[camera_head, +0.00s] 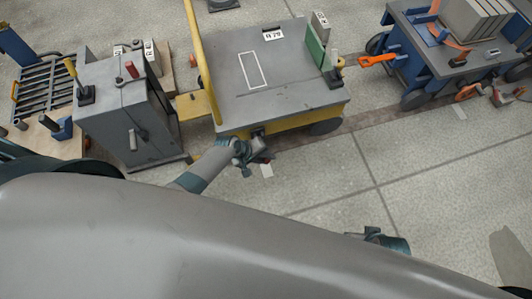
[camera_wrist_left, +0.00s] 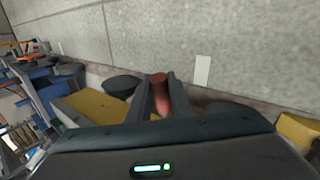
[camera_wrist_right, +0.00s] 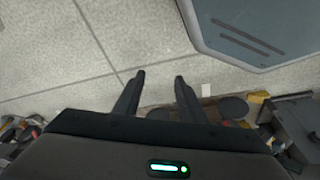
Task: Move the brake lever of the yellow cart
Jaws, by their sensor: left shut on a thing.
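The yellow cart (camera_head: 232,98) stands in the upper middle of the head view, with a grey top and yellow sides. My left gripper (camera_head: 261,152) is at the cart's near side, low by its edge. In the left wrist view, a red-handled lever (camera_wrist_left: 160,92), apparently the brake lever, sits between its two fingers, and the gripper is shut on it. The lever's lower part is hidden by the gripper. My right gripper (camera_wrist_right: 158,78) is open and empty over bare floor; part of it shows at the lower right of the head view (camera_head: 372,236).
A grey cabinet (camera_head: 118,115) with levers stands left of the cart. A blue cart (camera_head: 405,70) with grey slabs is at the right, and an orange handle (camera_head: 376,59) lies between the carts. The floor (camera_head: 340,190) in front is clear.

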